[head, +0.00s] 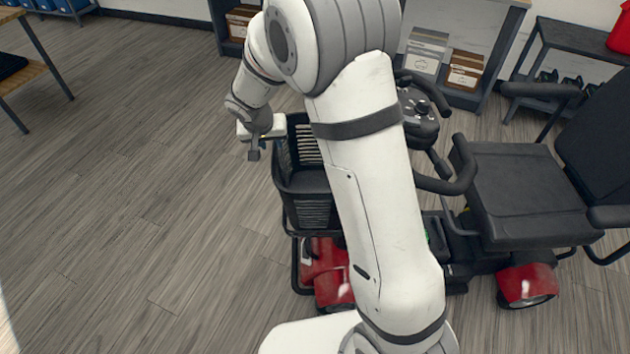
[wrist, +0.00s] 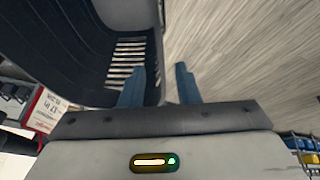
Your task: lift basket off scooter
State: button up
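The black basket (head: 308,214) sits on the front of the red and black scooter (head: 515,195), partly hidden behind my arm in the head view. My gripper (head: 254,152) is at the basket's left side, near its upper edge. In the wrist view the basket (wrist: 55,45) fills the left, with slats showing in its wall. The two blue fingers of my gripper (wrist: 160,78) are apart. One finger overlaps the basket and the other is over the floor side, with the basket's edge between them in the picture. Whether either finger touches the basket cannot be told.
The floor left of the scooter (head: 140,200) is clear. A wooden table (head: 25,75) stands at the far left. Shelves with boxes (head: 465,70) stand behind the scooter, and a dark rack (head: 570,40) is at the back right.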

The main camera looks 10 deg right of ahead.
aim_at(277, 155)
jog(key=x, duration=0.7)
jog(key=shift+f, duration=0.2)
jog(key=shift+f+b, duration=0.25)
jog(key=shift+b, duration=0.5)
jog(key=shift+c, duration=0.4)
grip_shut()
dwell(1.3)
